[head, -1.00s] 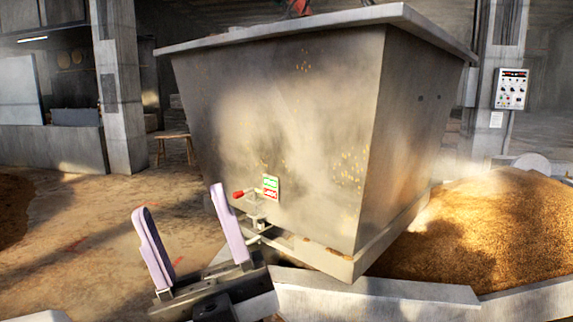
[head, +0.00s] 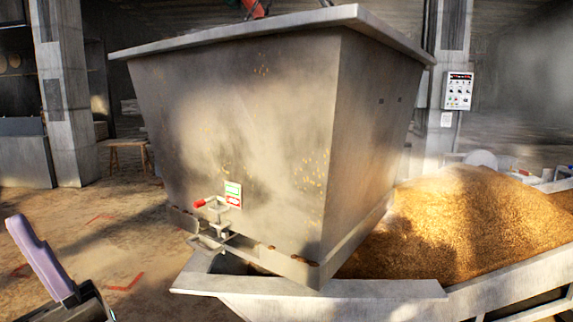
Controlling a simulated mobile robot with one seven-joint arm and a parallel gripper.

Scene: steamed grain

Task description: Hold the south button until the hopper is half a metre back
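The hopper (head: 265,150) is a large steel bin with slanted, grain-flecked sides, filling the middle of the head view. On its lower front are a red-tipped handle (head: 199,203) and a small green and red label (head: 233,194). It hangs or stands over the near corner of a trough; its support is unclear. I see no button marked south; any lettering on the wall control box (head: 458,91) is too small to read. My gripper (head: 40,258) is at the lower left, partly out of frame. One mauve finger shows with empty space beside it, apart from the hopper.
A trough (head: 340,289) with a pale rim holds a heap of golden grain (head: 470,220) at the right. Concrete pillars (head: 62,95) stand behind, and a wooden stool (head: 126,155) is at the back left. The floor at the left is mostly clear, with red marks.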

